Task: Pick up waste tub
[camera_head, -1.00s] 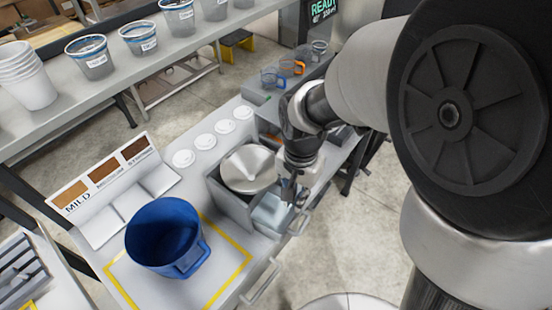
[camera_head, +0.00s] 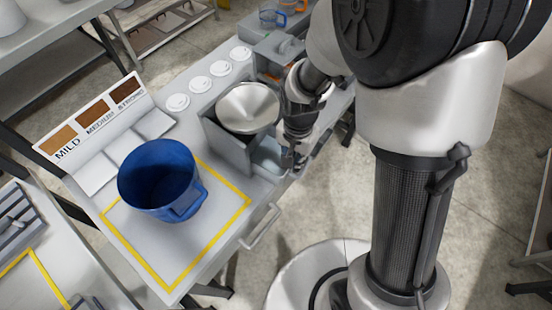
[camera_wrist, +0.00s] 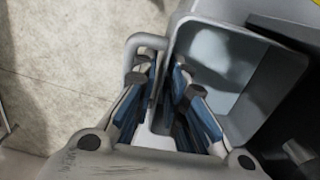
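A pale grey-blue tub, seemingly the waste tub (camera_head: 268,157), sits beside the grey box under a metal funnel. In the wrist view the open-topped tub (camera_wrist: 215,70) shows its hollow inside and a looped handle (camera_wrist: 148,40) on its left. My gripper (camera_head: 291,160) is down at the tub's right side in the head view. In the wrist view my gripper (camera_wrist: 163,75) has its two blue-padded fingers on either side of the handle and near wall. The fingertips are a little apart; whether they press on the handle is hidden.
A large blue bucket (camera_head: 160,181) stands inside a yellow outline (camera_head: 232,223) on the counter. The metal funnel (camera_head: 247,107) rises beside the tub. Several white lids (camera_head: 200,84) line the counter behind. Open floor lies right of the counter.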

